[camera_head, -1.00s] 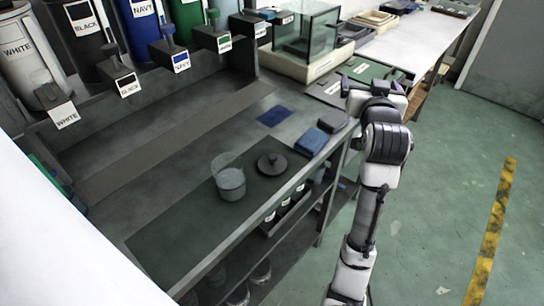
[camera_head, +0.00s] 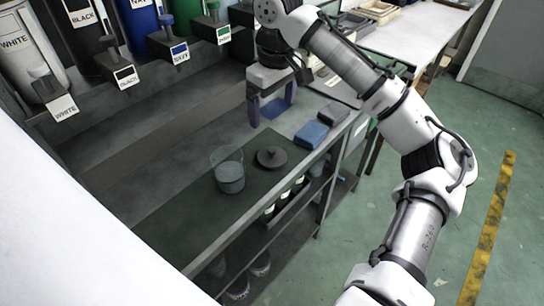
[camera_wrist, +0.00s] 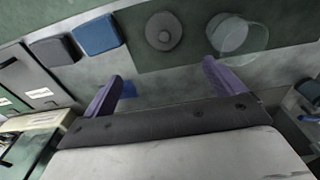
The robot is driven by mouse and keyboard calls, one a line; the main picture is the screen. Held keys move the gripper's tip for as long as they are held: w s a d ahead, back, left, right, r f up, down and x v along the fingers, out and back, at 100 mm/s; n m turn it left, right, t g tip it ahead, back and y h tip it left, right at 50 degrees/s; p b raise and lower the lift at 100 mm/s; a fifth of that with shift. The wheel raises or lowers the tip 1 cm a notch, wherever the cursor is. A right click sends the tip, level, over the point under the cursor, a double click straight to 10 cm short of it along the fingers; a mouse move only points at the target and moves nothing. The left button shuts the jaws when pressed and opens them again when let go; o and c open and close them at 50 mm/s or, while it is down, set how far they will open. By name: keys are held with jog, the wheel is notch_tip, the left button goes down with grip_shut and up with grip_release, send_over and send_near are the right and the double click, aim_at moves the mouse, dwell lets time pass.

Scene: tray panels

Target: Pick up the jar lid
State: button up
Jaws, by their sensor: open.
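The jar lid (camera_head: 271,157) is a dark grey round disc with a small raised knob, lying flat on the dark green mat (camera_head: 190,222). The lid also shows near the top of the wrist view (camera_wrist: 163,31). A clear jar (camera_head: 229,172) with grey contents in its lower part stands just left of the lid. My gripper (camera_head: 271,116) is open and empty above the bench, behind the lid in the head view and apart from it. In the wrist view the two purple fingers (camera_wrist: 160,76) are spread wide, with the lid beyond them.
A blue box (camera_head: 311,134) and a dark grey box (camera_head: 332,114) lie right of the lid near the bench's front edge. Labelled dispensers (camera_head: 180,52) line the back. A shelf below holds several jars. The mat's left part is clear.

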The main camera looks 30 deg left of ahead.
aim_at(273, 149)
jog(key=shift+h, duration=0.4)
jog(key=f, duration=0.8)
jog(key=shift+s+d+f, duration=0.15)
jog(key=shift+d, duration=0.25)
jog(key=shift+s+f+p, duration=0.2)
jog(key=shift+f+p, duration=0.25)
jog(key=shift+f, duration=0.95)
jog(key=shift+s+f+p, duration=0.2)
jog(key=shift+f+p, duration=0.2)
jog(key=shift+f, duration=0.95)
jog(key=c, duration=1)
